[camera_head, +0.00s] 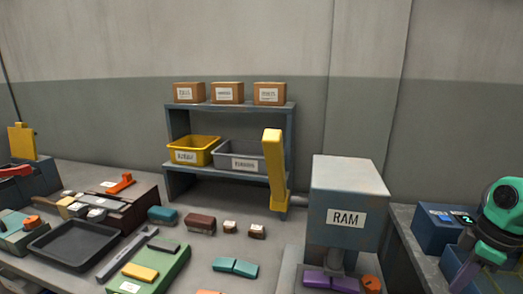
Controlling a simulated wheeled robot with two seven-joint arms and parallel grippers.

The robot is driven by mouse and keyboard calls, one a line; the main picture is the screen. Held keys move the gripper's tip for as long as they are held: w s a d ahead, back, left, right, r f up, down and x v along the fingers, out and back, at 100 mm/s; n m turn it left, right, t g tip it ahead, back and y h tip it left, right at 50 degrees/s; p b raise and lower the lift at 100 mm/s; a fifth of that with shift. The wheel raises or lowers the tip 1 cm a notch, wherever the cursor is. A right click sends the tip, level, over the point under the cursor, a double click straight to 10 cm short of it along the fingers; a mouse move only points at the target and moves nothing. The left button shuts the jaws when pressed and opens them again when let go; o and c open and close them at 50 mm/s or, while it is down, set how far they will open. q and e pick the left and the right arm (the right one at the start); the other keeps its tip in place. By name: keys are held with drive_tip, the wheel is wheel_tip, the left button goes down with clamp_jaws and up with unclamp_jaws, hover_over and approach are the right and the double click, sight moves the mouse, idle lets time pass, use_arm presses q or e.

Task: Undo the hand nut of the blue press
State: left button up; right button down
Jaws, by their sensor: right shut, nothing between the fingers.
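The blue press is a grey-blue block (348,195) with a white RAM label, standing right of centre in the head view. A yellow lever (275,165) stands upright at its left side. An orange knob (371,284), which looks like the hand nut, sits low at the press's front right, near the bottom edge of the picture. A purple piece (330,281) lies under the ram. My right gripper (464,274) is at the right edge, shut and empty, right of the knob and apart from it; its tips are hard to make out. My left gripper is not in view.
Blue boxes (438,228) stand on the right bench beside my right arm. A shelf (230,107) with cartons and bins stands behind. Left of the press lie teal blocks (236,267), a green fixture (150,272) and a black tray (73,244).

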drive_tip(key=w+a+p, duration=0.1)
drive_tip(key=w+a, duration=0.1)
drive_tip(key=a, duration=0.3)
drive_tip(key=t, duration=0.1)
approach(370, 285)
drive_tip(key=s+d+f, duration=0.1)
drive_tip(key=s, duration=0.1)
drive_tip(key=shift+y, duration=0.3)
drive_tip(key=b+x, duration=0.1)
drive_tip(key=x, duration=0.1)
drive_tip(key=d+b+x, duration=0.1)
drive_tip(key=b+x, duration=0.1)
drive_tip(key=s+b+x, duration=0.1)
drive_tip(key=b+x, duration=0.1)
drive_tip(key=x, duration=0.1)
drive_tip(key=shift+d+f, duration=0.15)
drive_tip(key=shift+w+p, duration=0.35)
drive_tip(key=shift+p, duration=0.1)
drive_tip(key=shift+r, duration=0.2)
